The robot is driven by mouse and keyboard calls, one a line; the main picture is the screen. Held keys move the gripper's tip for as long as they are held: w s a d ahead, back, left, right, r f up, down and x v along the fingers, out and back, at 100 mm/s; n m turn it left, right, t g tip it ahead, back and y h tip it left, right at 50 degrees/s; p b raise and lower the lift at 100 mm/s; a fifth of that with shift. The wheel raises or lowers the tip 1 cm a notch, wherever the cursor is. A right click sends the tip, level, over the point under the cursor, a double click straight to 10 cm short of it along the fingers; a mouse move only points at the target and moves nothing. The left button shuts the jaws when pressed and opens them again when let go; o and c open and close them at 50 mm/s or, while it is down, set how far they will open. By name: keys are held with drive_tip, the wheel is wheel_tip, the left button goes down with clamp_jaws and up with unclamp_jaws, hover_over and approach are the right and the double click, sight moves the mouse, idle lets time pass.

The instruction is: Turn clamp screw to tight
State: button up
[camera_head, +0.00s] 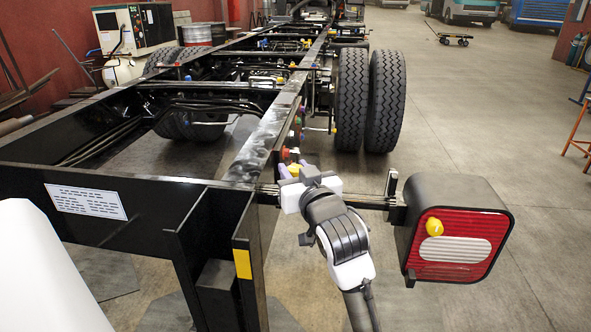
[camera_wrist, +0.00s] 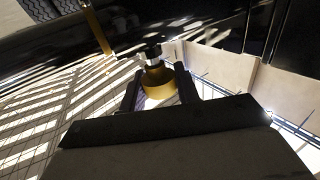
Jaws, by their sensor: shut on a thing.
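The clamp screw appears as a yellow round knob (camera_wrist: 158,80) on a dark threaded stem in the wrist view. My gripper (camera_wrist: 160,88) has one finger on each side of the knob and is shut on it. In the head view my gripper (camera_head: 293,170) is at the outer side of the black chassis rail, and only a small yellow part of the knob (camera_head: 294,169) shows between the purple fingertips. How far the screw is turned cannot be told.
A tail light (camera_head: 451,238) with another yellow knob (camera_head: 434,227) stands right of my arm on a black bar. The chassis rail (camera_head: 262,140) runs away on the left. Double tyres (camera_head: 368,100) stand behind.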

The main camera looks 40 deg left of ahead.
drive_tip(key=m+t+h+p, duration=0.1)
drive_tip(key=t, duration=0.1)
drive_tip(key=m+t+h+p, duration=0.1)
drive_tip(key=m+t+h, duration=0.1)
drive_tip(key=shift+s+r+m+h+p, duration=0.1)
drive_tip(key=shift+s+m+h+p, duration=0.05)
drive_tip(key=shift+m+h+p, duration=0.2)
drive_tip(key=shift+m+t+h+p, duration=0.55)
drive_tip(key=shift+m+t+h, duration=0.4)
drive_tip(key=shift+t+h, duration=0.25)
drive_tip(key=o, duration=1)
drive_tip(key=shift+c, duration=0.2)
drive_tip(key=b+v, duration=0.1)
drive_tip(key=v, duration=0.6)
drive_tip(key=shift+s+d, duration=0.1)
drive_tip(key=shift+s, duration=0.05)
